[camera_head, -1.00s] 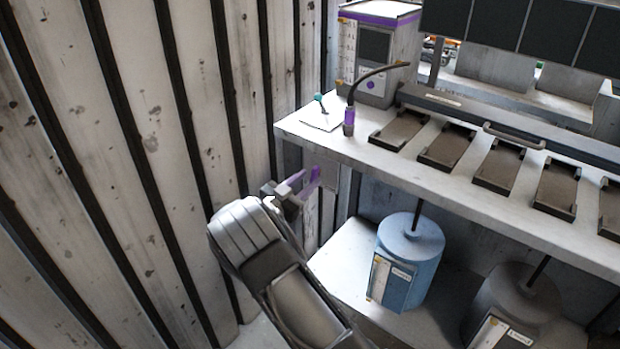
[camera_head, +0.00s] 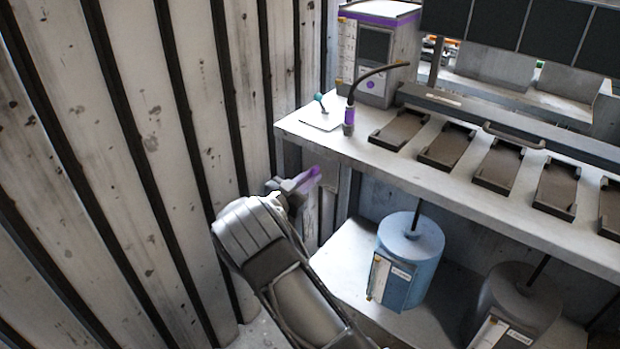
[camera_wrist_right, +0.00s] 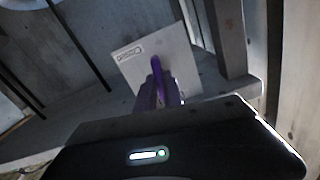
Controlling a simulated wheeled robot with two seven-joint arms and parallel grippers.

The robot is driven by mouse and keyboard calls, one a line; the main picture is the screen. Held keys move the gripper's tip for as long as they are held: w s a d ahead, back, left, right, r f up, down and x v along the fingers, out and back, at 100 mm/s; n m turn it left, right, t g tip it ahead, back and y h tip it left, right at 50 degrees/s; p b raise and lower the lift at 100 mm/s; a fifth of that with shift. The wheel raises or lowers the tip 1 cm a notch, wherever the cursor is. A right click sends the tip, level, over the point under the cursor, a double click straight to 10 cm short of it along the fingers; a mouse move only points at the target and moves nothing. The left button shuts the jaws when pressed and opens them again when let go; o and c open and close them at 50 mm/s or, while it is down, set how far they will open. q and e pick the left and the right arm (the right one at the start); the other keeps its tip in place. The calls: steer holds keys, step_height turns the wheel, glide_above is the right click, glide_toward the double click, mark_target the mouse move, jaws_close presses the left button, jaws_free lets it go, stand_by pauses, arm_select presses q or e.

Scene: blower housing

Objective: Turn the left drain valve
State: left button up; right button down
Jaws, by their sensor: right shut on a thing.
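My right gripper (camera_head: 306,181) is just below the front left corner of the bench, beside the ribbed wall. It is shut, and its fingertips look purple in the head view. In the right wrist view, its purple fingers (camera_wrist_right: 158,97) close around a narrow purple part (camera_wrist_right: 157,68), which looks like the drain valve's handle. That part stands in front of a white labelled plate (camera_wrist_right: 132,60). The label is too small to read. The valve body and the handle's exact angle are hidden behind the fingers. My left gripper is out of view.
The bench top (camera_head: 362,152) overhangs just above and right of the gripper. A lower shelf (camera_head: 345,262) holds a blue cylinder (camera_head: 410,255) and a dark cylinder (camera_head: 515,300). The ribbed wall (camera_head: 170,120) stands close on the left.

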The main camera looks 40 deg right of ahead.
arm_select(q)
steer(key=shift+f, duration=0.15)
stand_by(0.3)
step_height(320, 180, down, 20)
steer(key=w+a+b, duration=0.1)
steer(key=b, duration=1.9)
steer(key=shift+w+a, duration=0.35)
arm_select(e)
steer(key=shift+s+f+m, duration=0.1)
steer(key=shift+f+m, duration=0.05)
steer(key=shift+m, duration=7.95)
steer(key=c, duration=1.5)
jaws_free()
steer(key=shift+o, duration=0.2)
